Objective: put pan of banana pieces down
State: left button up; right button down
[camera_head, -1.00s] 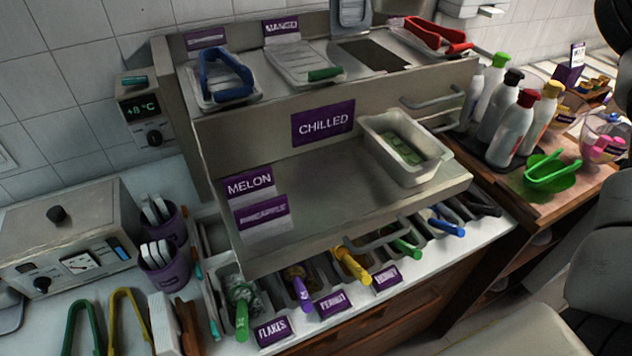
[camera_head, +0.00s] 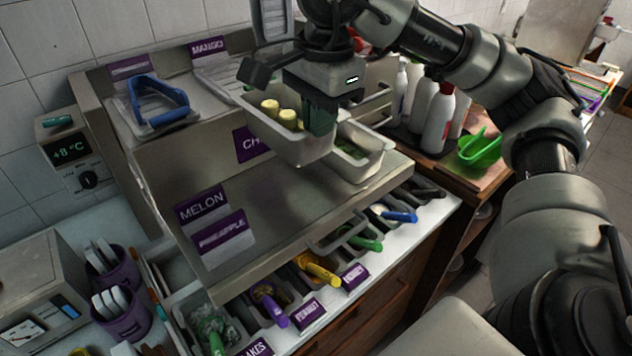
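Another pan (camera_head: 362,166) with green pieces stands at the drawer's right end, partly covered by the held pan. The drawer floor to the left is bare. My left gripper is not in view.
MELON (camera_head: 201,204) and PINEAPPLE (camera_head: 222,239) labels lie at the drawer's left. Bottles (camera_head: 437,122) stand to the right. Topping bins with coloured handles line the counter below the drawer.

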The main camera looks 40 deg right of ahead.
notch_tip(320, 180, down, 11)
jog(key=shift+d+r+p, duration=0.1)
jog(key=shift+r+p, duration=0.1)
jog(key=shift+p, duration=0.9)
jog(key=shift+f, duration=0.2)
jog(key=c, duration=1.8)
grip_release()
jog(key=o, duration=0.4)
jog(key=shift+s, duration=0.1)
jog(key=shift+o, duration=0.2)
